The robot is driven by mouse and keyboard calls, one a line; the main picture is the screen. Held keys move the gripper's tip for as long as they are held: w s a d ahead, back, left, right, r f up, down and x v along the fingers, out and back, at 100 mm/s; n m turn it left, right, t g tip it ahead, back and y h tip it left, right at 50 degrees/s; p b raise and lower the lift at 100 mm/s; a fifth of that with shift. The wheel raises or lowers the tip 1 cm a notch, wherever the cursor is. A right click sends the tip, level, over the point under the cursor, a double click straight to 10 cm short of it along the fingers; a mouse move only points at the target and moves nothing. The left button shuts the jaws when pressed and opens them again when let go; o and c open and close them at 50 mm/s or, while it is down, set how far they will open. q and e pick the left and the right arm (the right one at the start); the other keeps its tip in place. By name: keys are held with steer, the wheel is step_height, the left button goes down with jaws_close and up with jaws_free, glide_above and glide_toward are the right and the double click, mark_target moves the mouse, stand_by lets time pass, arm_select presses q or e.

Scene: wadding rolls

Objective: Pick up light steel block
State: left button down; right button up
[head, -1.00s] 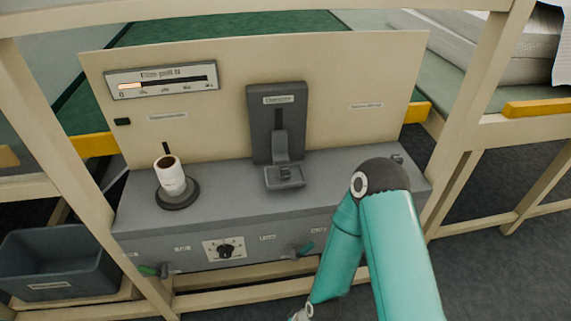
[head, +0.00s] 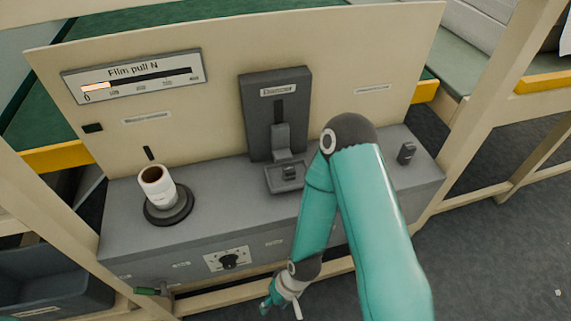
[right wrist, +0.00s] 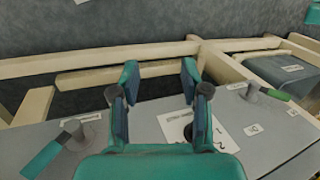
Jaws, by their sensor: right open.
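A small dark grey block (head: 406,153) stands at the right end of the grey bench top. Another small grey block (head: 289,173) sits in the tray of the Dancer unit (head: 275,120). I cannot tell from the shading which is the light steel one. My right gripper (head: 281,302) hangs low in front of the bench, apart from both blocks. In the right wrist view the right gripper (right wrist: 160,78) is open with nothing between its fingers, above the bench's front part. My left gripper is not in view.
A white roll (head: 157,188) stands on a round dark base at the bench's left. A film pull gauge (head: 135,76) is on the upright panel. A dial (head: 229,261) and a green-handled lever (head: 150,291) are at the front. A grey bin (head: 45,285) is lower left.

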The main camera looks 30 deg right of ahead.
steer(key=shift+w+a, duration=0.15)
steer(key=shift+w, duration=0.1)
steer(key=shift+r, duration=0.1)
